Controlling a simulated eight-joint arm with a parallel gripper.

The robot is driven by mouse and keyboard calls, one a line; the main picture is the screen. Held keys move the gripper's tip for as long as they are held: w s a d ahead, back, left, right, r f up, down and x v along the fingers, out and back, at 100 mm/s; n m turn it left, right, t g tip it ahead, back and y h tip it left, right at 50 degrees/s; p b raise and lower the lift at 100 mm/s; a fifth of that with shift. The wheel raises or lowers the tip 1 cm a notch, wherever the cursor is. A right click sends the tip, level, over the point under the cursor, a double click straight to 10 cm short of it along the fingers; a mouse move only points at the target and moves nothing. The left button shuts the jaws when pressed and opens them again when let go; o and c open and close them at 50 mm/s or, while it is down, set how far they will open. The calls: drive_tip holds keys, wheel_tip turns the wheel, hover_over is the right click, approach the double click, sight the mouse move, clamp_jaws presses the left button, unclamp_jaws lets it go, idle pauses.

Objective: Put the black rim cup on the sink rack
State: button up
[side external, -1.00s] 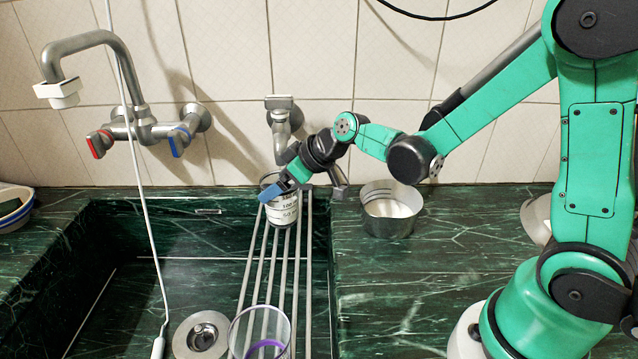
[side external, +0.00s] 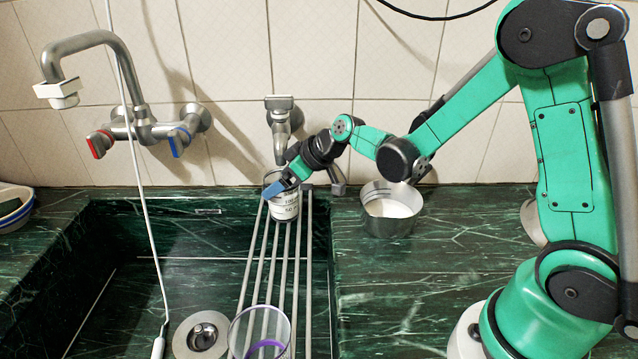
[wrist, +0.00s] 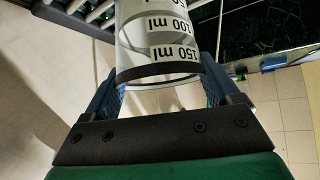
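The black rim cup (side external: 285,207) is clear with black ml markings. It is upright over the far end of the sink rack (side external: 265,270), below the small wall tap; I cannot tell whether its base touches the bars. My gripper (wrist: 160,82) has one blue finger against each side of the cup just below the black rim (wrist: 160,72), so it is shut on the cup. In the side view, my gripper (side external: 282,186) covers part of the cup's upper side. In the wrist view, rack bars (wrist: 95,12) show at the upper left.
A clear cup with a purple band (side external: 262,335) stands at the rack's near end. A metal pot (side external: 390,215) is on the counter right of the sink. The small wall tap (side external: 283,115) is close behind the gripper. A white cord (side external: 150,235) hangs in the sink.

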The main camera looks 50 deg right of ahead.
drive_tip(key=shift+o, duration=0.8)
drive_tip(key=shift+r, duration=0.1)
drive_tip(key=shift+s+r, duration=0.1)
drive_tip(key=shift+r, duration=0.1)
drive_tip(key=v, duration=1.1)
drive_tip(key=s+a+f+m+g+h, duration=0.1)
drive_tip(key=s+a+m+h, duration=0.2)
drive_tip(key=s, duration=0.6)
drive_tip(key=shift+m+h, duration=0.3)
drive_tip(key=shift+m, duration=0.5)
